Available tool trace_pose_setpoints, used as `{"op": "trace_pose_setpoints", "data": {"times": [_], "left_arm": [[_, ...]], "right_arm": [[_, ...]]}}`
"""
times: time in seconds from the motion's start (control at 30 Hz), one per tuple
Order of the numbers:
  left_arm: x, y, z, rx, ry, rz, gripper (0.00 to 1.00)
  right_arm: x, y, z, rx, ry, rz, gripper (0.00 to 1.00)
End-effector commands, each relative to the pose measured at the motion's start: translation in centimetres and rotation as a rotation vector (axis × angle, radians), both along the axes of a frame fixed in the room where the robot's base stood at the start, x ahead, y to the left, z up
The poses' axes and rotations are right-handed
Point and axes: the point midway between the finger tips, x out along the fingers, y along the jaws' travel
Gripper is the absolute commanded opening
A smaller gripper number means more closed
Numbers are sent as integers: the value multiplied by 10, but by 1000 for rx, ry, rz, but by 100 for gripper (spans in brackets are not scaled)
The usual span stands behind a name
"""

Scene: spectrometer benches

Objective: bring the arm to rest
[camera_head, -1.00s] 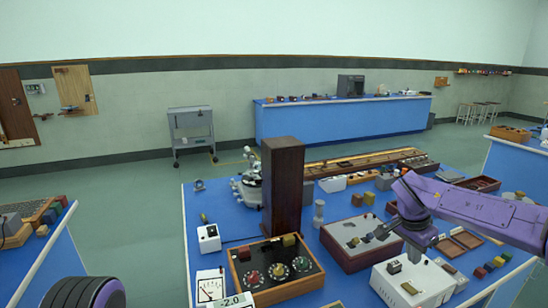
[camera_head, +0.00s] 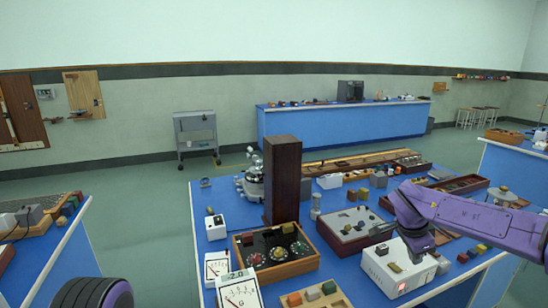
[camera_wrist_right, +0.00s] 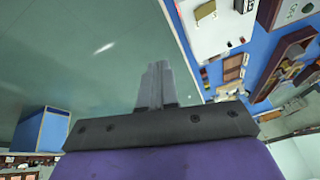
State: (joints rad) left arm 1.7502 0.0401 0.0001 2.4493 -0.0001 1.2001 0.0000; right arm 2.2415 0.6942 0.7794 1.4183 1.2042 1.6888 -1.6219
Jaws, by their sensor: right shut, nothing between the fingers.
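My right arm, purple, reaches in from the right edge of the head view. Its dark grey gripper (camera_head: 417,258) points down above the blue bench (camera_head: 212,240), in front of a white box instrument (camera_head: 392,280); I cannot tell whether they touch. In the right wrist view the two grey fingers (camera_wrist_right: 156,75) are together with nothing between them. Bare floor shows beyond them, with the bench to the right. My left gripper is out of view; only a rounded dark and purple part of mine shows at the lower left.
On the bench stand a tall dark wooden block (camera_head: 283,180), a wooden box with dials (camera_head: 275,255), a grey-topped box (camera_head: 352,228) and white meters (camera_head: 240,290). Another bench (camera_head: 50,245) is at left. Open floor (camera_head: 140,220) lies between them.

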Motion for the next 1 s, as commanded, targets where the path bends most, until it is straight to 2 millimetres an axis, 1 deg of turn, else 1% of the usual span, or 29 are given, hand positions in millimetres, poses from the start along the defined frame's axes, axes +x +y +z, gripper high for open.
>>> {"op": "trace_pose_setpoints", "data": {"times": [0.13,0.17,0.27,0.33,0.37,0.4,0.43,0.47,0.5,0.57,0.6,0.67,0.7,0.77,0.8,0.9,1.0], "left_arm": [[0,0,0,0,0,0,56],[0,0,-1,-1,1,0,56],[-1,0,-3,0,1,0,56],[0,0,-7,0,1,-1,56],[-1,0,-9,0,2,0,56],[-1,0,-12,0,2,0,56],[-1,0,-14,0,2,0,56],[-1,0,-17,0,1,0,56],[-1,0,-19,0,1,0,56],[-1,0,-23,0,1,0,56],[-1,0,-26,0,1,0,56],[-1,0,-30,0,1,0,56],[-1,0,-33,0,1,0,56],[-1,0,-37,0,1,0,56],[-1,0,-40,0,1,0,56],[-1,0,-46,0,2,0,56],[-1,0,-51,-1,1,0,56]], "right_arm": [[3,-3,-14,-96,-117,-79,0],[3,-2,-20,-123,-145,-87,0],[1,6,-50,-214,-244,-86,0],[-7,19,-84,-275,-320,-43,0],[-14,27,-106,-296,-350,-6,0],[-26,38,-134,-311,-385,52,0],[-38,46,-157,-312,-400,100,0],[-51,54,-179,-307,-409,152,0],[-72,64,-207,-290,-410,223,0],[-109,77,-246,-253,-385,322,0],[-137,82,-270,-224,-354,386,0],[-181,88,-302,-181,-289,479,0],[-213,90,-319,-152,-234,540,0],[-260,88,-340,-116,-143,626,0],[-289,85,-351,-102,-78,683,0],[-348,72,-365,-97,67,802,0],[-379,58,-374,-115,158,851,0]]}}
